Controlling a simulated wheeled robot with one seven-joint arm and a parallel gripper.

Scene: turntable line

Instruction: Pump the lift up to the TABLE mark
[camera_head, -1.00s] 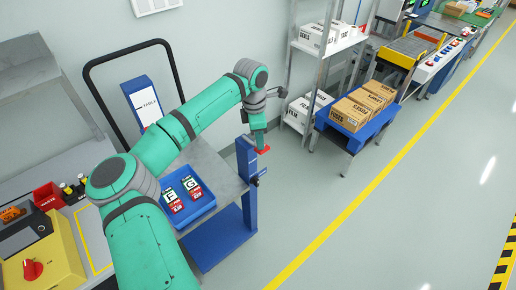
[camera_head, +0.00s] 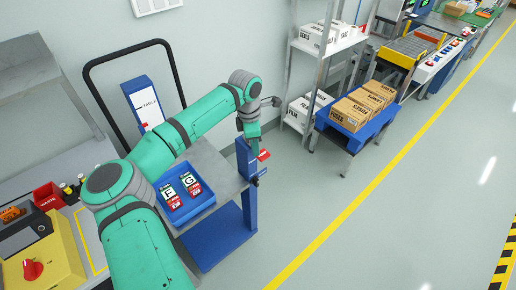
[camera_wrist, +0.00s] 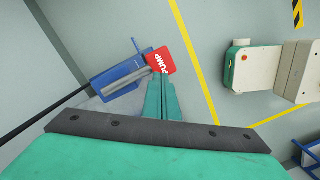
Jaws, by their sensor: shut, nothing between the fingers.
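The lift is a blue cart with a grey top (camera_head: 208,157) and a black push handle (camera_head: 88,92). Its blue post carries a white scale with the TABLE mark (camera_head: 149,103). A small red pointer (camera_head: 145,125) shows below that mark. The red PUMP pad (camera_head: 264,155) sits at the cart's right end, by a blue upright. In the wrist view the PUMP pad (camera_wrist: 161,60) shows just beyond my fingertips. My gripper (camera_head: 254,149) is shut and empty at the pad's left side. The fingers (camera_wrist: 158,77) overlap the pad's edge; contact is unclear.
A blue tray (camera_head: 206,203) with cards marked F and G lies on the lift top. A bench with a yellow box (camera_head: 62,246) stands at left. Shelves (camera_head: 326,48) and a blue stand with cartons (camera_head: 352,139) are behind. The floor at right is clear.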

